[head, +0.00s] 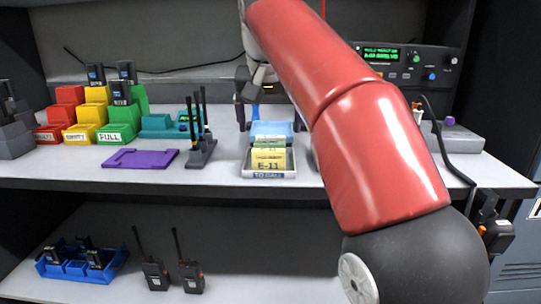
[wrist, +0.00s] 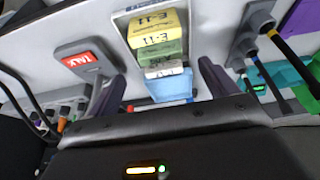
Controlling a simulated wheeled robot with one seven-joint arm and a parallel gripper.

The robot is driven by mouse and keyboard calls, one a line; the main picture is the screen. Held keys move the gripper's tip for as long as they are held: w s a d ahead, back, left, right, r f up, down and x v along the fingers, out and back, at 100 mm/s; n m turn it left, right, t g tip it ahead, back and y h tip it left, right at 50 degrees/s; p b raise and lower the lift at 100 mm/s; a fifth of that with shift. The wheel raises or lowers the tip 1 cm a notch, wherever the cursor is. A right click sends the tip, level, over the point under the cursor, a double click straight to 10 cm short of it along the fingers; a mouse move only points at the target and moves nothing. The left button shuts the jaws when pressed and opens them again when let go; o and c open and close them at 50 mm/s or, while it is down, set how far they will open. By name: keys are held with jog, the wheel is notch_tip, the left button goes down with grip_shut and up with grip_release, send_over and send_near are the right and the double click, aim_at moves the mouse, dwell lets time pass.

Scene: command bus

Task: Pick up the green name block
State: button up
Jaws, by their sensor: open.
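The green name block (head: 269,145) stands in the white "TO CALL" tray (head: 269,174), among other blocks in a row. Yellow "E-11" blocks (head: 268,160) stand in front of it and hide most of its face. In the wrist view the green block (wrist: 162,51) lies between a yellow block (wrist: 152,41) and a pale block (wrist: 164,69). My gripper (head: 268,118) is open and empty, over the rear of the tray. In the wrist view my gripper's fingers (wrist: 160,73) are spread wide on either side of the row. I cannot tell its exact height above the blocks.
Radios in a dark charger (head: 202,150) and a purple plate (head: 140,158) lie left of the tray. Coloured bins (head: 98,115) stand farther left. A red "TALK" button unit (wrist: 80,61) shows in the wrist view. My red arm hides the shelf right of the tray.

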aim_at(270, 143)
jog(key=b+x, duration=0.2)
jog(key=x, duration=0.4)
jog(key=shift+f, duration=0.3)
jog(key=shift+r, duration=0.1)
jog(key=c, duration=1.1)
jog(key=shift+o, duration=0.2)
jog(key=shift+r, duration=0.1)
